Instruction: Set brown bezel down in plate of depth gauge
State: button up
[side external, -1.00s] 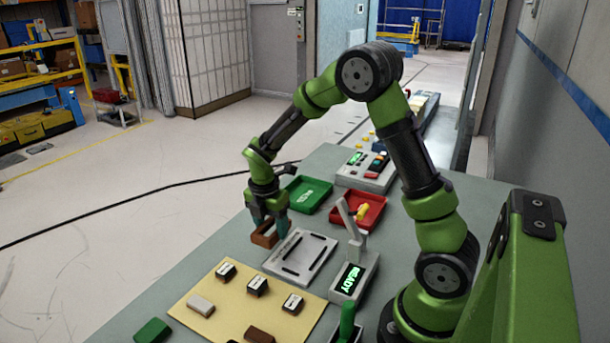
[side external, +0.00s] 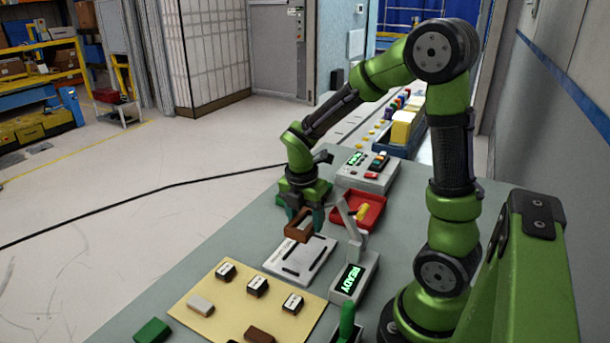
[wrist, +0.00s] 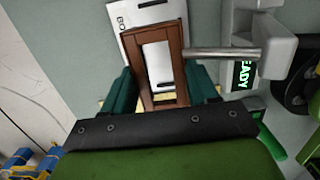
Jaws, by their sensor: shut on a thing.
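The brown bezel (side external: 298,229), an open rectangular frame, is between the teal fingers of my gripper (side external: 303,217). In the wrist view the bezel (wrist: 151,78) sits between both fingers of my gripper (wrist: 165,90), which is shut on it. In the side view it looks tilted and held above the far part of the pale plate (side external: 320,247) with dark slots. In the wrist view the plate (wrist: 128,22) shows behind and through the bezel, partly hidden. The depth gauge (side external: 362,265), with a lit READY display, stands right of the plate.
The gauge's metal rod (wrist: 222,53) reaches close to the bezel's right side in the wrist view. A yellow mat (side external: 230,305) with several small blocks lies in front. A red tray (side external: 372,211) and a button box (side external: 368,174) stand behind. A green tray is mostly hidden behind my gripper.

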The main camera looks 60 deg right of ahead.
send_over(306, 254)
jog(key=shift+a+f, duration=0.15)
jog(key=shift+f, duration=2.8)
jog(key=shift+f, duration=0.85)
jog(key=o, duration=1.1)
jog(key=shift+f, duration=0.1)
jog(key=r, duration=0.5)
jog(key=a+r, duration=0.1)
jog(key=r, duration=0.5)
jog(key=a+r, duration=0.1)
jog(key=r, duration=0.4)
jog(key=shift+r, duration=0.4)
